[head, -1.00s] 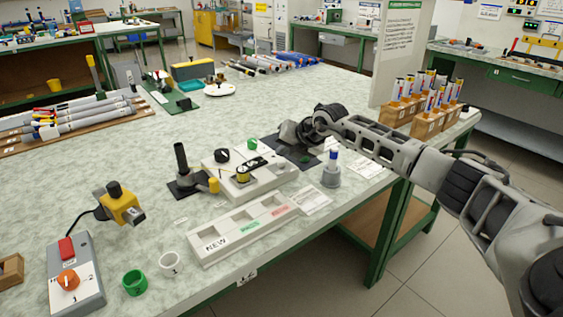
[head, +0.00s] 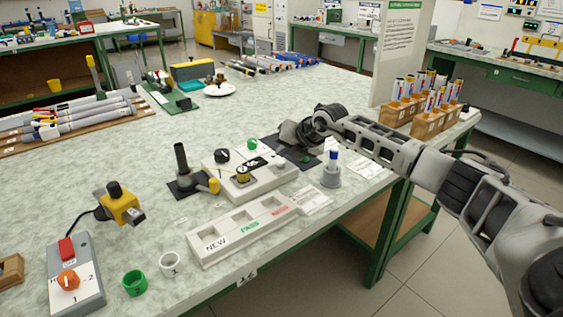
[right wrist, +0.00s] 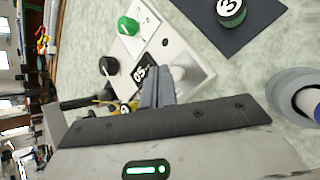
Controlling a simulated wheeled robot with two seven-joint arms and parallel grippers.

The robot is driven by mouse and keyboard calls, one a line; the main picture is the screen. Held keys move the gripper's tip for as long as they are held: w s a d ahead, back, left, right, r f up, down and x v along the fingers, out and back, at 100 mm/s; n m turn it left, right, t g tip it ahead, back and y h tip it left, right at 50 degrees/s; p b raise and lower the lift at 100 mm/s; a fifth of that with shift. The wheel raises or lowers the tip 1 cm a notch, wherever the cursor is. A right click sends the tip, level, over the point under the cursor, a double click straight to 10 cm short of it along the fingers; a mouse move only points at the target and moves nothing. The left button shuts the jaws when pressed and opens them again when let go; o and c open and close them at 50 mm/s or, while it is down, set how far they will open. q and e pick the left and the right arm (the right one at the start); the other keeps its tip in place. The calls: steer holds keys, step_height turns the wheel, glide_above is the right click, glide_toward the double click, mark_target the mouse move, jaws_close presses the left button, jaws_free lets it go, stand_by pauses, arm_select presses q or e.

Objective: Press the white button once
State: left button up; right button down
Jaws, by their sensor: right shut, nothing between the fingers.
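The white button (right wrist: 181,72) is a pale round cap on a white control panel (right wrist: 200,55) in the right wrist view. The panel also shows in the head view (head: 275,178), where I cannot make out the button clearly. My right gripper (right wrist: 158,72) is shut and empty, its fingertips over the panel right beside the button. I cannot tell whether they touch it. My left gripper is not in view.
A dark mat (right wrist: 265,20) with a round cap marked 3 (right wrist: 230,10) lies beside the panel. A grey holder with a blue-topped piece (head: 331,172) stands near the table edge. A NEW/PASS tray (head: 205,257) lies in front. The table behind the panel is mostly clear.

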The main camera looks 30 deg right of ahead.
steer(key=shift+f, duration=0.15)
stand_by(0.3)
steer(key=shift+f, duration=0.3)
steer(key=shift+f+b, duration=0.5)
steer(key=shift+f, duration=0.05)
stand_by(0.8)
steer(key=shift+r, duration=0.1)
steer(key=shift+r+p, duration=0.85)
step_height(320, 180, up, 5)
steer(key=p, duration=0.4)
stand_by(0.6)
